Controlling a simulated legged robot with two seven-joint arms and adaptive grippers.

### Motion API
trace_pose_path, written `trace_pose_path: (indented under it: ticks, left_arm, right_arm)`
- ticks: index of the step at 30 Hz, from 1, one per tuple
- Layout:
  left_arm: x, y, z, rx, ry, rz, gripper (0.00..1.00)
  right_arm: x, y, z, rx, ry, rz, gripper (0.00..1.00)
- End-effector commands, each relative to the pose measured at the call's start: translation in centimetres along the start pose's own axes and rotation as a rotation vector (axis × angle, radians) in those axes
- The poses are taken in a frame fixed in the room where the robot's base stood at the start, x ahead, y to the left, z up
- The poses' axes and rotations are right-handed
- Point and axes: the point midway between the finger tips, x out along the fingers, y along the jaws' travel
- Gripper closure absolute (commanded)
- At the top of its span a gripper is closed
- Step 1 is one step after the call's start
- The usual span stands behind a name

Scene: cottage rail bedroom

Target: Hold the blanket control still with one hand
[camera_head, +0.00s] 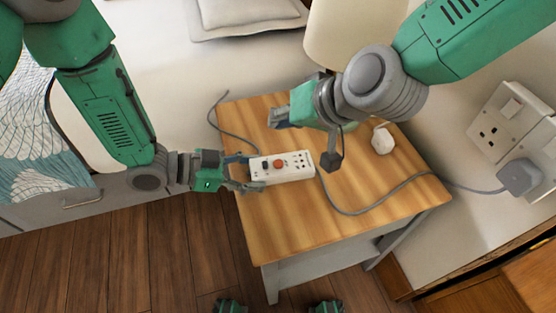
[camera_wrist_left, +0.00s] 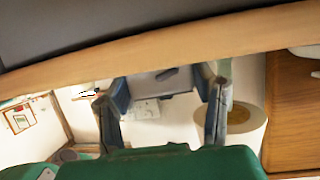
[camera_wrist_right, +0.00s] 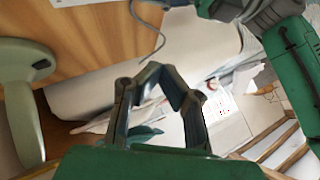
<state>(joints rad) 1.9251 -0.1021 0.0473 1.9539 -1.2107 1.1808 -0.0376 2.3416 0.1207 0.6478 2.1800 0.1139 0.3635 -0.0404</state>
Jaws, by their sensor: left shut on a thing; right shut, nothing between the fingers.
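The blanket control (camera_head: 284,167) is a white box with a red-orange button, lying on the wooden bedside table (camera_head: 290,222). My left gripper (camera_head: 247,172) is shut on its left end, one finger on either long side. In the left wrist view a pale piece (camera_wrist_left: 158,82) shows between the fingers. My right gripper (camera_head: 278,118) is above the table, behind and apart from the control. It is shut and empty, and its fingertips (camera_wrist_right: 158,78) show in the right wrist view.
A grey cord (camera_head: 352,212) runs over the table to a plug (camera_head: 520,177) by the wall sockets (camera_head: 492,130). A lamp (camera_head: 345,35) stands at the table's back, near a small white block (camera_head: 382,140). The table's front is clear. The bed is behind.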

Motion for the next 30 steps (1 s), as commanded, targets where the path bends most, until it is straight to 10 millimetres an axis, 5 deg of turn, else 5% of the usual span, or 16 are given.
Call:
trace_pose_path:
  ticks: [30]
  left_arm:
    - [0.0,0.1,0.1,-0.001,-0.002,0.001,0.83]
  right_arm:
    - [6.1,4.4,4.5,0.0,-0.002,-0.001,1.0]
